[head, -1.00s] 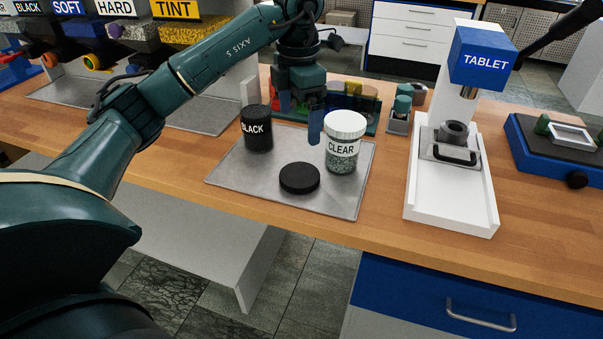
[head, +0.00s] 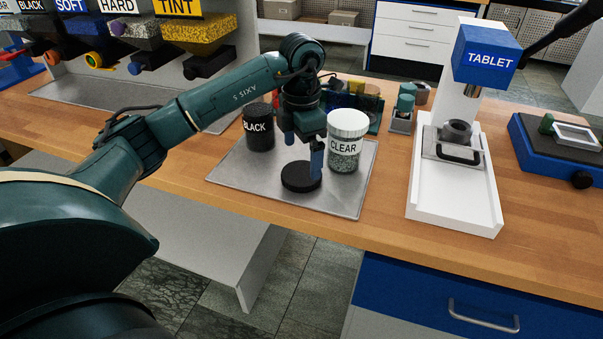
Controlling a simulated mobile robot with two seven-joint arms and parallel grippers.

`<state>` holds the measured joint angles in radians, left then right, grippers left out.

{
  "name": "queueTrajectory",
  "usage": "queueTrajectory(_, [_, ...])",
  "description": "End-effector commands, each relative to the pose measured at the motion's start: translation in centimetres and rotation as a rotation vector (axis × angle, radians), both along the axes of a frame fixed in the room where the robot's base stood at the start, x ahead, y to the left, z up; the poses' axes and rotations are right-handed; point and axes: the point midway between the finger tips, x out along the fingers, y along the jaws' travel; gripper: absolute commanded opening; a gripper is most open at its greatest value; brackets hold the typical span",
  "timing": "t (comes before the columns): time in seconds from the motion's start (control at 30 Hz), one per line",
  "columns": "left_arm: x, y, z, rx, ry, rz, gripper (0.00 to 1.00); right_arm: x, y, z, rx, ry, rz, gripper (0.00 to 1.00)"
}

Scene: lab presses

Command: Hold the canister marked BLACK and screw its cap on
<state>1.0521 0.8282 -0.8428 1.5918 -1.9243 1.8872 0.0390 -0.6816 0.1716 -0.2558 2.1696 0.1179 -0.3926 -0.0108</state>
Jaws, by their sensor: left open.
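The canister marked BLACK (head: 259,128) stands upright on the grey metal tray (head: 232,178), filled dark to its top. A round black cap (head: 301,177) lies flat on the tray in front of it. The canister marked CLEAR (head: 346,142), with a white top, stands at the tray's right. My left gripper (head: 303,158) is open, pointing down right over the black cap, between the two canisters.
A white press marked TABLET (head: 455,190) stands right of the tray. A blue device (head: 560,160) is at the far right. Hoppers marked TINT (head: 200,30), HARD, SOFT and BLACK line the back left. Small colored items (head: 372,100) stand behind CLEAR. The wooden bench front is clear.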

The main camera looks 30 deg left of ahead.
Motion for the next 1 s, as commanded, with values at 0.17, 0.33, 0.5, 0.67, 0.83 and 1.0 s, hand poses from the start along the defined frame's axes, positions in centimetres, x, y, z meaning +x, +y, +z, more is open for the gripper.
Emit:
queueTrajectory(0.17, [-0.4,-0.1,-2.8,0.000,0.006,-0.001,1.00,0.0,0.0,0.4,-0.005,-0.003,0.000,0.89])
queueTrajectory(0.33, [-0.3,-0.1,-4.5,0.000,0.002,0.000,1.00,0.0,0.0,0.4,-0.006,-0.003,0.000,0.89])
queueTrajectory(0.5, [-0.2,-0.1,-4.7,0.001,0.001,0.000,1.00,0.0,0.0,0.3,-0.008,-0.001,0.001,0.89])
queueTrajectory(0.67, [-0.2,-0.1,-4.7,0.001,0.001,0.000,1.00,0.0,0.0,0.3,-0.006,0.000,0.001,0.89])
queueTrajectory(0.83, [-0.2,-0.1,-4.6,0.001,0.001,-0.001,0.89,0.0,0.0,0.2,-0.006,0.000,0.001,0.89])
queueTrajectory(1.0, [-0.2,-0.1,-4.6,0.001,0.001,-0.001,0.75,0.0,0.0,0.2,-0.006,0.000,0.001,0.89])
